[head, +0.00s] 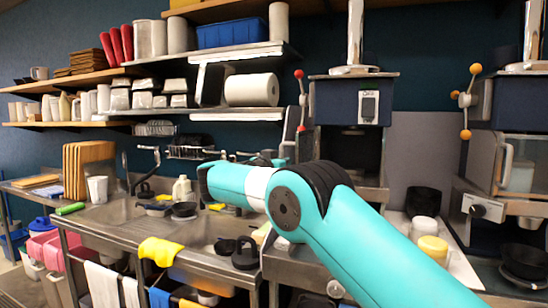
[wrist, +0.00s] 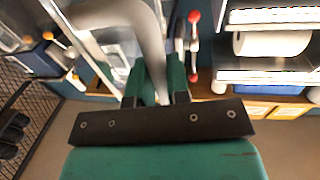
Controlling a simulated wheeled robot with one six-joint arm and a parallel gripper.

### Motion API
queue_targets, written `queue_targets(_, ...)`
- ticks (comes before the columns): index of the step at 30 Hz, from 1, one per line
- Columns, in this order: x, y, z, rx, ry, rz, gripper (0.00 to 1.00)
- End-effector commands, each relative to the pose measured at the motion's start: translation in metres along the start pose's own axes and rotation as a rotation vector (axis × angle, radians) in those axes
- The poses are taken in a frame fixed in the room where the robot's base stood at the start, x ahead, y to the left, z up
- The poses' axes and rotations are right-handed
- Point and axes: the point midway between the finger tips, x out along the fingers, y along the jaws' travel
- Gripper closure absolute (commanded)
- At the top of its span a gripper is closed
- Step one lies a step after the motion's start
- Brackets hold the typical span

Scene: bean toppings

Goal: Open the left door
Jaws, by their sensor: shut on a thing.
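My gripper (wrist: 155,88) has its green fingers shut around a smooth grey curved bar, the left door's handle (wrist: 150,55), in the wrist view. A pale framed panel, which looks like the door, stands behind the handle, partly hidden by it. In the head view, the left machine (head: 348,101) has a dark blue top and a dark recess below. A narrow pale panel, perhaps the door nearly edge-on, stands at its left side. My teal arm hides the machine's lower part, and my fingertips cannot be made out there.
A red-knobbed lever (head: 299,102) stands left of the machine. A second machine (head: 510,165) with a closed door and orange-knobbed lever stands at right. A sink counter (head: 120,222) with pans and a yellow cloth (head: 160,250) lies left. Shelves hang above.

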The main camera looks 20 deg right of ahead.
Motion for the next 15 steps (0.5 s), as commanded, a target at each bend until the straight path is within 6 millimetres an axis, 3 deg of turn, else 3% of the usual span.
queue_targets(6, 0.0122, 0.0049, -0.0018, 0.000, 0.002, 0.040, 1.00)
queue_targets(15, 0.0146, 0.0066, -0.0008, -0.001, 0.002, 0.049, 1.00)
